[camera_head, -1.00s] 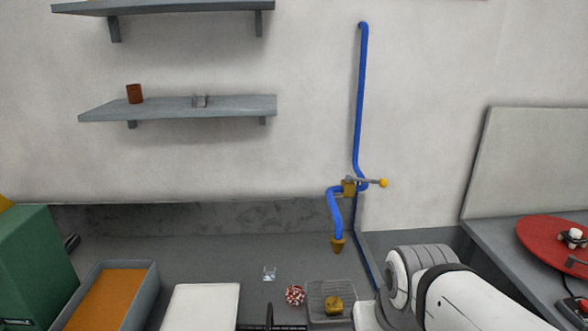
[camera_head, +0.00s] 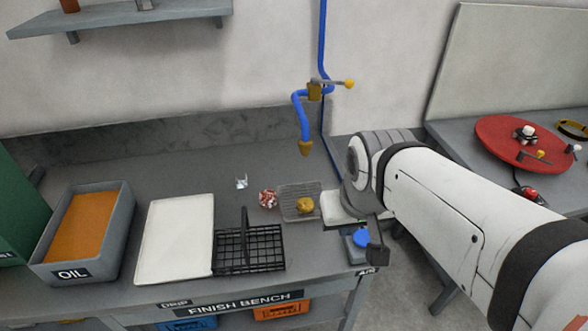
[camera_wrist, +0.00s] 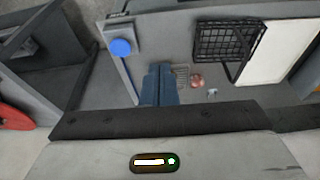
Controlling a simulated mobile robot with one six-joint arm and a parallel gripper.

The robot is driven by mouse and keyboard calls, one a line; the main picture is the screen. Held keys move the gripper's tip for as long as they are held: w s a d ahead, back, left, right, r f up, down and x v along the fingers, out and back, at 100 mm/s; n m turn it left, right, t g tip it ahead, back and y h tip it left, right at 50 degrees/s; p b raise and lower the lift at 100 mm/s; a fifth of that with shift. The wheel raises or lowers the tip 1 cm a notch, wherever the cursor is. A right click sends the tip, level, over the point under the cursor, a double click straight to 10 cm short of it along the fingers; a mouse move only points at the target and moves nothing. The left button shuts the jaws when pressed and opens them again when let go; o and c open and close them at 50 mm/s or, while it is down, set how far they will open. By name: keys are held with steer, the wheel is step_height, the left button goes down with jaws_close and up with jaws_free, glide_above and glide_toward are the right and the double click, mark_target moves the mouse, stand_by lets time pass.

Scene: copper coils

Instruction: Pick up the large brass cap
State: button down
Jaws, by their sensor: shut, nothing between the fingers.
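A brass-coloured lump (camera_head: 305,205), which looks like the large brass cap, sits on a grey ridged drain tray (camera_head: 288,212) on the bench in the head view. Its exact shape is too small to tell. In the wrist view my gripper (camera_wrist: 159,68) has its two blue-grey fingers together, with nothing between them. The fingers cover part of the drain tray (camera_wrist: 182,71), and I cannot make out the cap there. In the head view my arm comes in from the right, with its wrist end just right of the cap.
A black wire basket (camera_head: 250,260), white tray (camera_head: 172,240) and oil bin (camera_head: 50,250) stand further left. A blue button (camera_head: 362,238) is at the bench's right end. A blue pipe's brass nozzle (camera_head: 305,148) hangs above.

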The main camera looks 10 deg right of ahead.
mark_target(305, 201)
steer(key=c, duration=2.1)
jaws_free()
steer(key=shift+c, duration=0.2)
